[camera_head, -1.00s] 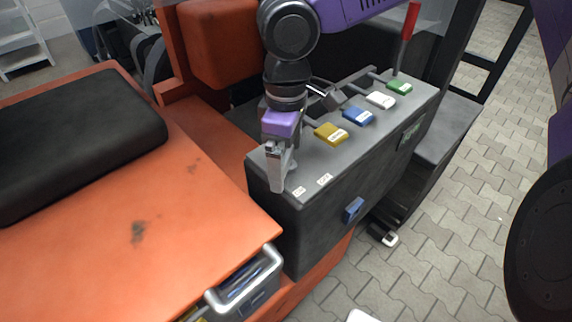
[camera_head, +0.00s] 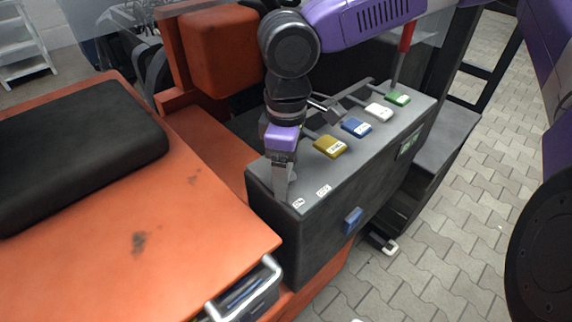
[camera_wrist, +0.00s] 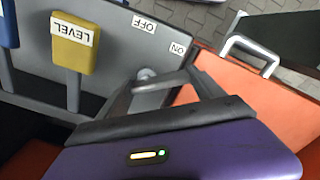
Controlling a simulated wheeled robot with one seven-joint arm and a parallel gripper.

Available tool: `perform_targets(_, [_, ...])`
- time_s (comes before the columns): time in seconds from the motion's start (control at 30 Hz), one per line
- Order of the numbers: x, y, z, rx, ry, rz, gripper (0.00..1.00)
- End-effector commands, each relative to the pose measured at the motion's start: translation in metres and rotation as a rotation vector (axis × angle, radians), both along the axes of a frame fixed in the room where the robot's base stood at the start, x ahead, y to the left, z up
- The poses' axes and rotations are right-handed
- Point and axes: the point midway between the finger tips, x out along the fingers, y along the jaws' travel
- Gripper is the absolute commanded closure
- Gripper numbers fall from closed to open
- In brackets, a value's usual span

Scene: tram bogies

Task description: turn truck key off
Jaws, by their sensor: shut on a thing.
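My gripper (camera_head: 284,196) reaches down from its purple wrist to the near left end of the dark control console (camera_head: 300,245). Its fingertips are at the console top beside the white ON label (camera_head: 298,203); the OFF label (camera_head: 323,191) lies a little to the right. The jaws are shut on the truck key, which the fingers hide from the head camera. In the wrist view the fingers (camera_wrist: 188,76) come together close to the ON label (camera_wrist: 178,49), with the OFF label (camera_wrist: 145,24) to its left.
Yellow (camera_head: 330,147), blue (camera_head: 356,127), white (camera_head: 378,112) and green (camera_head: 398,99) lever knobs line the console top right of my gripper. A red lever (camera_head: 405,48) stands behind them. An orange body panel (camera_head: 175,225) with a black pad lies left.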

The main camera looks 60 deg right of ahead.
Motion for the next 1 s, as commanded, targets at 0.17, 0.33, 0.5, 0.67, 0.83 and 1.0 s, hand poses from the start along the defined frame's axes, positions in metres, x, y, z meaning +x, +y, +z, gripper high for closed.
perform_targets(0.17, [-0.002,0.001,0.005,0.007,-0.001,0.114,0.63])
perform_targets(0.33, [-0.005,-0.001,0.005,0.008,-0.002,0.263,0.63])
perform_targets(0.5, [-0.008,-0.003,0.004,0.006,-0.003,0.426,0.63])
perform_targets(0.67, [-0.010,-0.006,0.003,0.005,-0.003,0.576,0.63])
perform_targets(0.83, [-0.012,-0.009,0.002,0.003,-0.003,0.720,0.63])
perform_targets(1.0, [-0.013,-0.011,0.001,0.003,-0.003,0.836,0.63])
